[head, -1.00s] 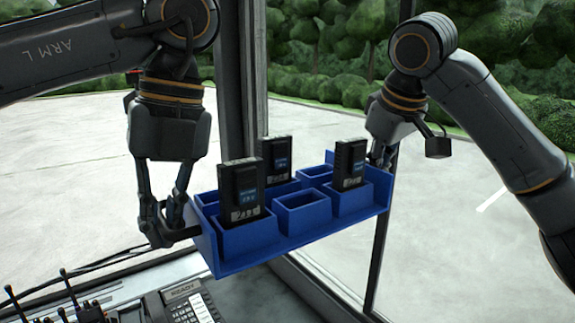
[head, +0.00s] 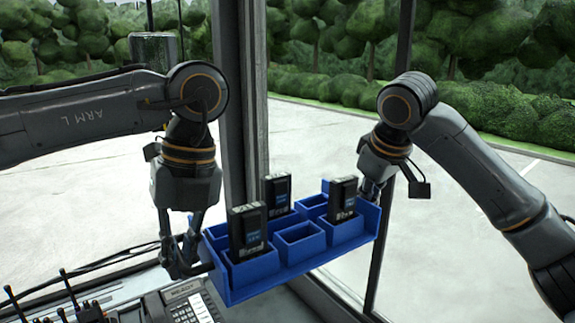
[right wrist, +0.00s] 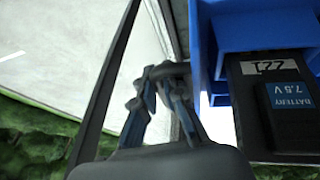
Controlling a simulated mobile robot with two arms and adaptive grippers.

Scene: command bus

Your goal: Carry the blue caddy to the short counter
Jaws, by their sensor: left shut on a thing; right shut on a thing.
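The blue caddy (head: 255,281) hangs in the air between my two grippers in the head view, in front of the window. It has several square compartments; three hold black batteries, and the front middle one (head: 300,240) looks empty. My left gripper (head: 192,268) is shut on the caddy's left end. My right gripper (head: 368,192) is shut at its right end, its fingertips partly hidden there in the head view. In the right wrist view the right gripper's fingers (right wrist: 160,80) close beside the blue caddy wall (right wrist: 205,45), with a battery (right wrist: 285,100) close by.
A desk phone (head: 188,303) sits on the counter at lower left, below the caddy. Handheld radios with antennas (head: 88,312) stand left of it. A window post (head: 240,120) rises behind the caddy. Pavement and hedges lie outside the glass.

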